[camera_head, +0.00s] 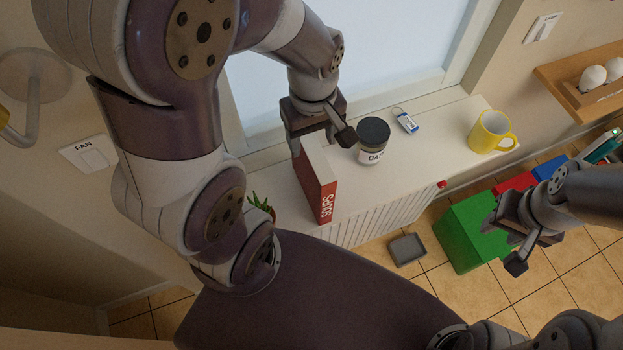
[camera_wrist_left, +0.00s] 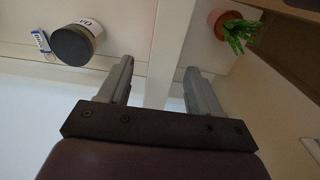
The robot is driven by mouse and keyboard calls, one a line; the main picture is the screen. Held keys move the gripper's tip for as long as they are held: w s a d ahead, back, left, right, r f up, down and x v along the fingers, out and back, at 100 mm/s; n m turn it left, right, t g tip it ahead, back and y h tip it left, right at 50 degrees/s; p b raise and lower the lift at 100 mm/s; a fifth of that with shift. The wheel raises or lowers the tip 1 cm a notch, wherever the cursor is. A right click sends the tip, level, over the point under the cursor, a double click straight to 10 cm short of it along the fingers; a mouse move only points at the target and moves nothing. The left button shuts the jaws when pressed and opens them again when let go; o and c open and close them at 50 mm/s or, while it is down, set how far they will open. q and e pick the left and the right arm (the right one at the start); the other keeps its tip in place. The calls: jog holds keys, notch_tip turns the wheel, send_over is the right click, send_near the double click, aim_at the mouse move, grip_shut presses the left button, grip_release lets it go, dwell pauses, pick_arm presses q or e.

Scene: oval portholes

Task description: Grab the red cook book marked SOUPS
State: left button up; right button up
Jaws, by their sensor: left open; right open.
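The red cook book marked SOUPS (camera_head: 327,203) stands upright on the white ledge, its lettered spine facing the front and its pale page edges up. My left gripper (camera_head: 320,141) is open over the book's far end, one finger on each side of it. In the left wrist view, the pale top of the book (camera_wrist_left: 170,45) runs between the spread fingers of my left gripper (camera_wrist_left: 160,68), with gaps visible on both sides. My right gripper (camera_head: 503,244) is open and empty at the right, far from the book.
A dark-lidded jar (camera_head: 372,153) stands close right of the book, also in the wrist view (camera_wrist_left: 72,45). A potted plant (camera_head: 262,206) is on its left. A key tag (camera_head: 405,121) and yellow mug (camera_head: 490,132) lie further right. A green box (camera_head: 470,232) is on the floor.

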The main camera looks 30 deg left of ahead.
aim_at(311, 145)
pick_arm(q)
jog(key=f+b, duration=0.2)
jog(key=a+f+b, duration=0.1)
jog(key=f+b, duration=0.1)
jog(key=f, duration=0.1)
jog(key=shift+f+b, duration=0.15)
jog(key=shift+b, duration=0.15)
jog(key=shift+d, duration=0.3)
jog(key=shift+d+r, duration=0.25)
jog(key=shift+r, duration=0.05)
jog(key=shift+c, duration=0.3)
jog(key=shift+a, duration=0.35)
grip_shut()
jog(key=shift+d, duration=0.1)
